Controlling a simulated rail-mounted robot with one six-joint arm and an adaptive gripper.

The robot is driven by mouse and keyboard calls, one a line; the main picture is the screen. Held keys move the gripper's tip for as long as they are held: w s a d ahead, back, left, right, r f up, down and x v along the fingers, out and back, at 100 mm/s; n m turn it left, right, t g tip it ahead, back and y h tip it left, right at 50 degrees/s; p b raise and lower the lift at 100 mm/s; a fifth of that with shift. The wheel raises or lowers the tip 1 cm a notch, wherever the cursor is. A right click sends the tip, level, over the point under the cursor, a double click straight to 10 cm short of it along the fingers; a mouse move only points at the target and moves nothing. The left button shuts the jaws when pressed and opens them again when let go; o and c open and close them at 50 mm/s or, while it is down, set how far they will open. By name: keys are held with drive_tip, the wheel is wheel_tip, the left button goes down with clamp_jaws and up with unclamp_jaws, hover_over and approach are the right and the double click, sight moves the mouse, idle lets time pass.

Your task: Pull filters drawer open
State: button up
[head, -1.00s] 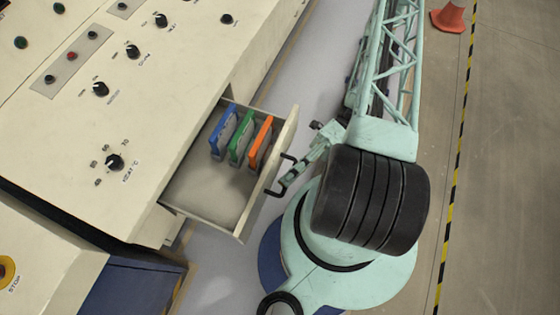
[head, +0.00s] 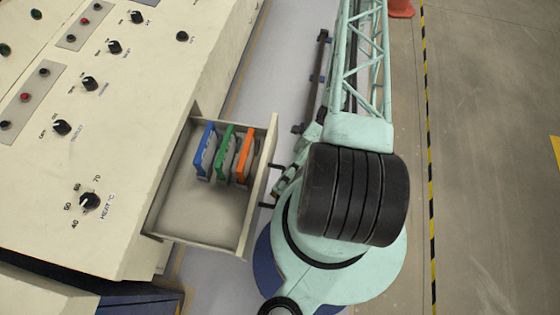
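The filters drawer (head: 190,212) is pulled out from the side of the cream console. It holds a blue filter (head: 206,150), a green filter (head: 225,153) and an orange filter (head: 245,156) standing side by side. Its front panel (head: 262,170) faces right and carries a dark handle (head: 267,205). My gripper (head: 281,184) is close beside the handle, mostly hidden behind my arm and the drawer front. I cannot see its fingers clearly, nor whether they hold the handle.
The console top (head: 130,110) has several black knobs and buttons. Grey floor lies right of the console. An orange cone (head: 401,8) stands at the top edge. A yellow-black floor stripe (head: 428,150) runs along the right.

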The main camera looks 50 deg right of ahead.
drive_tip(key=shift+d, duration=0.1)
drive_tip(key=w+d, duration=0.1)
drive_tip(key=d, duration=1)
drive_tip(key=shift+w+d+f, duration=0.3)
drive_tip(key=shift+d+f, duration=0.05)
drive_tip(key=shift+f, duration=0.05)
idle(0.7)
